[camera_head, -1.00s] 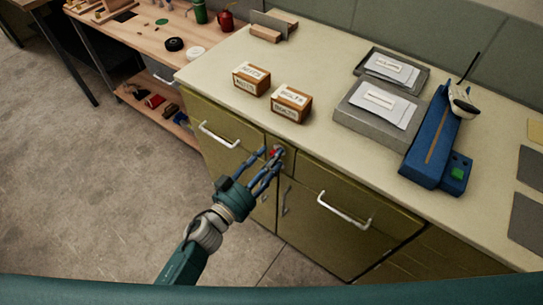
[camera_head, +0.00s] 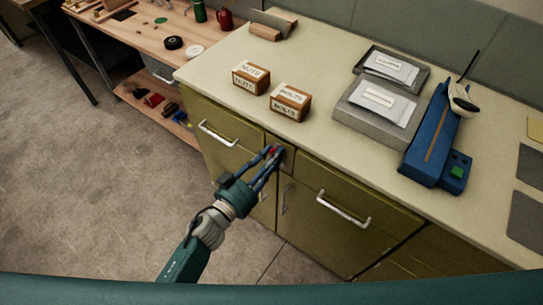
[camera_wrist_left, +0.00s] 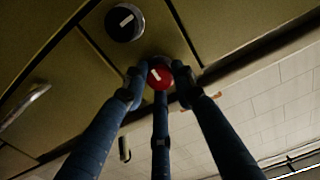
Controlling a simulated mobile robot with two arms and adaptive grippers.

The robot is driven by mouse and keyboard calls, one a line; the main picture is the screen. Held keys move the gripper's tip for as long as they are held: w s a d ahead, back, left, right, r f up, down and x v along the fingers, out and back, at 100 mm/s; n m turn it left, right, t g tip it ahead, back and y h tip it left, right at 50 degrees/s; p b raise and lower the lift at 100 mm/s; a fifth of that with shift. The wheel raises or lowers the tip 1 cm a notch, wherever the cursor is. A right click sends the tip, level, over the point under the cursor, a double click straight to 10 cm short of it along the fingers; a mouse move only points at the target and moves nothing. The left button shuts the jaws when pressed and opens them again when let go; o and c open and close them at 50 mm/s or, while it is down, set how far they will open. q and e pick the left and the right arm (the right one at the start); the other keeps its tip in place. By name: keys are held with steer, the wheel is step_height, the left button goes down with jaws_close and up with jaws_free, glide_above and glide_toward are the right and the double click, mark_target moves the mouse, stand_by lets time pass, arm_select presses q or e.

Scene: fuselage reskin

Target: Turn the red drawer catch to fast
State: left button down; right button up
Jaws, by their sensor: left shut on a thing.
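The red catch (camera_wrist_left: 160,77) is a round knob with a white mark on the cabinet front, between two drawers. In the wrist view its white mark is slanted. In the head view only a bit of its red shows (camera_head: 273,149), between my fingers. My left gripper (camera_head: 273,152) reaches up to it from the lower left and is shut on it. In the wrist view its blue fingers (camera_wrist_left: 160,85) close around the knob from the sides and below. My right gripper is not in view.
A black disc (camera_wrist_left: 124,22) with a white mark sits beside the red catch. The drawers have white handles (camera_head: 343,210). On the countertop (camera_head: 235,110) stand the nuts box (camera_head: 250,78), the bolts box (camera_head: 290,101), grey trays (camera_head: 375,115) and a blue device (camera_head: 437,140).

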arm_select(q)
steer(key=shift+w+r+m, duration=0.1)
steer(key=shift+r+m, duration=0.2)
steer(key=shift+m, duration=0.1)
steer(key=shift+s+d+f+m+b, duration=0.1)
steer(key=shift+m+b, duration=0.6)
steer(key=shift+m, duration=2.1)
steer(key=shift+s+d+f+m+b, duration=0.1)
steer(key=shift+m+b, duration=0.65)
steer(key=shift+m, duration=2.05)
steer(key=shift+d+m+b, duration=0.1)
steer(key=shift+m+b, duration=0.6)
steer(key=shift+m, duration=2.1)
steer(key=c, duration=1.4)
jaws_free()
steer(key=shift+s+f, duration=0.1)
steer(key=shift+a, duration=0.1)
